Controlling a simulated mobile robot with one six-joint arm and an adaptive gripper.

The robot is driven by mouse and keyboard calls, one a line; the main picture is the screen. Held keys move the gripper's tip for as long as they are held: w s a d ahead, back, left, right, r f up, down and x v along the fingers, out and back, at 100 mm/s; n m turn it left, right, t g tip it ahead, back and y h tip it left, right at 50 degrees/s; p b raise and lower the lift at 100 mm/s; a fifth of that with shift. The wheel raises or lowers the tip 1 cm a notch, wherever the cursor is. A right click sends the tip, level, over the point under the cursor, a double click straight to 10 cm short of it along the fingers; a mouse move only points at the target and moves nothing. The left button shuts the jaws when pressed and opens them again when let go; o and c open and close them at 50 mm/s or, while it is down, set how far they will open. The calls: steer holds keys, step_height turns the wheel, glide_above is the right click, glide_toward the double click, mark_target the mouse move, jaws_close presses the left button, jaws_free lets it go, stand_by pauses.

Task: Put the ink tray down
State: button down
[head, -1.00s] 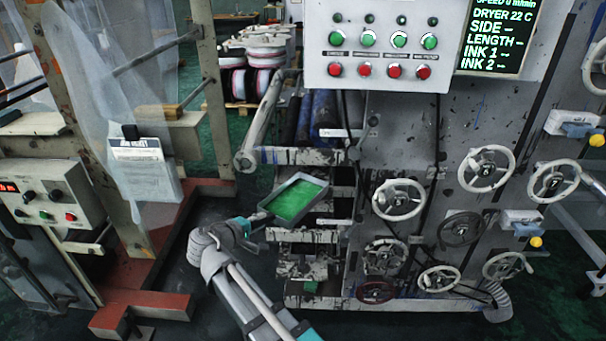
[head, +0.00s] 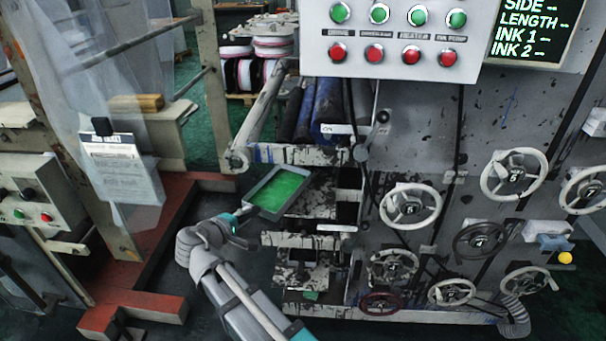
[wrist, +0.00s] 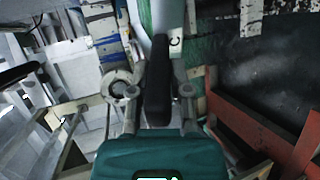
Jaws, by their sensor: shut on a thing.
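The ink tray (head: 279,193) is a shallow grey tray with green ink in it. In the head view it is held up in front of the ink-splattered shelves at the left end of the press. My gripper (head: 240,212) is shut on the tray's near left end. In the wrist view my gripper (wrist: 158,95) has a black handle-like piece between its fingers, and a strip of the tray (wrist: 163,15) with green shows beyond it. The tray looks slightly tilted in the head view. I cannot see its underside.
Splattered shelves (head: 290,240) stand behind and below the tray. Handwheels (head: 410,206) stick out from the press to the right. A button panel (head: 400,35) hangs above. A red base frame (head: 150,306) and a clipboard (head: 122,170) are at left, with dark floor between.

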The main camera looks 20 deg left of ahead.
stand_by(0.3)
glide_toward(283, 187)
steer(key=w, duration=0.4)
steer(key=w+d+r, duration=0.1)
steer(key=w, duration=0.1)
steer(key=shift+r, duration=0.1)
stand_by(0.4)
steer(key=shift+w+d, duration=0.1)
steer(key=shift+w, duration=0.1)
steer(key=shift+w+d+f+b, duration=0.1)
steer(key=shift+w+f+b, duration=0.3)
steer(key=shift+w, duration=0.1)
steer(key=shift+f+b, duration=1.4)
steer(key=shift+f, duration=0.15)
steer(key=c, duration=0.6)
jaws_free()
